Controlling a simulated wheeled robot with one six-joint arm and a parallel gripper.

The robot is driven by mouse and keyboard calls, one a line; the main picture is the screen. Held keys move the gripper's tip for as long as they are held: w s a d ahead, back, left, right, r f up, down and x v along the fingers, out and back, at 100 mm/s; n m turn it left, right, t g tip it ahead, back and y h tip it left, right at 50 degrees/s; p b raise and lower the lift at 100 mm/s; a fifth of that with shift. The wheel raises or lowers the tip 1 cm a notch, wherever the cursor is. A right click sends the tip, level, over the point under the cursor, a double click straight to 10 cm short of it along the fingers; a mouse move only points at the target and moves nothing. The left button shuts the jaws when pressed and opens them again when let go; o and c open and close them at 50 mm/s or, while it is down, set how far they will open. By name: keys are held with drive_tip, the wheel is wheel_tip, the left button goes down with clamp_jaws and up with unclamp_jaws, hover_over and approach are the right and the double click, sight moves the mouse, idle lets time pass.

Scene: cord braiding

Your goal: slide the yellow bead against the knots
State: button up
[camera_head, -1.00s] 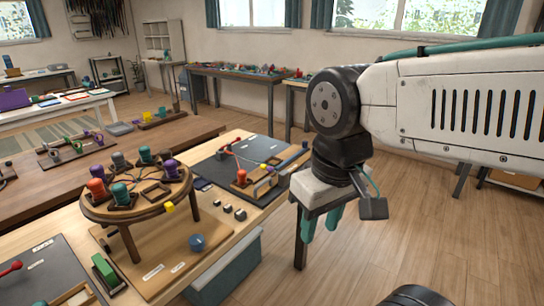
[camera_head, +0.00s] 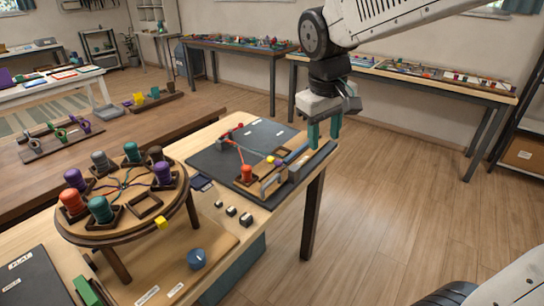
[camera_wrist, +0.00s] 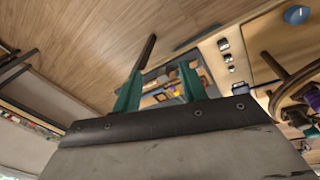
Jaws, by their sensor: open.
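A small yellow bead (camera_head: 270,160) is by the right part of the dark board (camera_head: 213,161), near a purple bead (camera_head: 277,162) and an orange spool (camera_head: 246,174). A red cord (camera_head: 239,152) runs from the spool toward a red knob (camera_head: 237,127) at the back. Knots are too small to make out.
A wooden block fixture (camera_head: 272,184) is right of the spool. Small dark-and-white blocks (camera_head: 231,211) lie in front.

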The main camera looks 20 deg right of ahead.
drive_tip(key=w+a+f+n, duration=0.1)
drive_tip(key=w+f, duration=0.3)
drive_tip(key=w, duration=0.6)
drive_tip(key=n+h, duration=0.1)
drive_tip(key=n, duration=0.2)
approach(271, 158)
drive_tip(key=f, duration=0.2)
drive_tip(key=shift+t, duration=0.3)
drive_tip(key=x, duration=0.6)
drive_tip(key=shift+s+d+f, duration=0.1)
drive_tip(key=shift+s+d, duration=0.05)
drive_tip(key=shift+s, duration=0.05)
drive_tip(key=shift+d+f, duration=0.1)
drive_tip(key=shift+f, duration=0.2)
clamp_jaws()
